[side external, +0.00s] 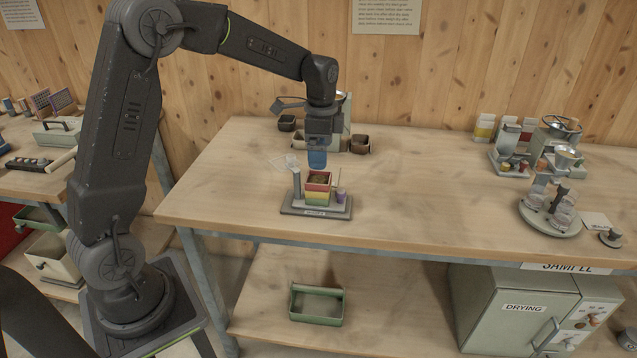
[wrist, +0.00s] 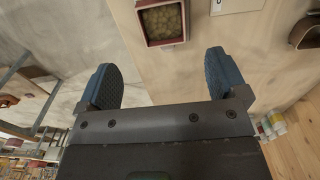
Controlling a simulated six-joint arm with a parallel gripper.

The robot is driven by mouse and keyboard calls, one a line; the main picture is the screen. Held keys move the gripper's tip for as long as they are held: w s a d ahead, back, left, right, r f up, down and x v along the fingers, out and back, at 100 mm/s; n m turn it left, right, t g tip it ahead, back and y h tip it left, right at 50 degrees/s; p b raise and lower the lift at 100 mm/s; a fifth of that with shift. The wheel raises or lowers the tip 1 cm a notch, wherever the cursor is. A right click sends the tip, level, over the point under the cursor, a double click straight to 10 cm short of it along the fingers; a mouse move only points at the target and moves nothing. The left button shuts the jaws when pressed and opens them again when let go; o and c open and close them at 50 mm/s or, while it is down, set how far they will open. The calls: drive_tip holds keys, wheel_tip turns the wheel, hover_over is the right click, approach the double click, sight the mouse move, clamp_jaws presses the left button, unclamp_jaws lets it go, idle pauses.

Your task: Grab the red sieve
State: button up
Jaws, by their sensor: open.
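The red sieve (side external: 318,176) is a square red-walled box on top of a stack with a yellow and a green box below it. The stack stands on a grey base (side external: 316,212) on the bench. In the wrist view the red sieve (wrist: 142,26) shows at the top, with brownish pellets inside; its upper part is cut off by the frame edge. My gripper (side external: 317,160), with blue fingertips, is just above the stack in the side view. In the wrist view my gripper (wrist: 164,75) is open and empty, with the sieve beyond the fingertips.
A grey post (side external: 297,183) stands left of the stack on the same base, and a small purple item (side external: 341,197) is at its right. Brown bins (side external: 360,145) sit behind. A round tray with jars (side external: 550,211) is at the right. The bench between is clear.

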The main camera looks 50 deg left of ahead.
sight(318, 174)
drive_tip(key=f, duration=0.7)
drive_tip(key=shift+a+f, duration=0.25)
drive_tip(key=shift+a, duration=0.1)
drive_tip(key=c, duration=1)
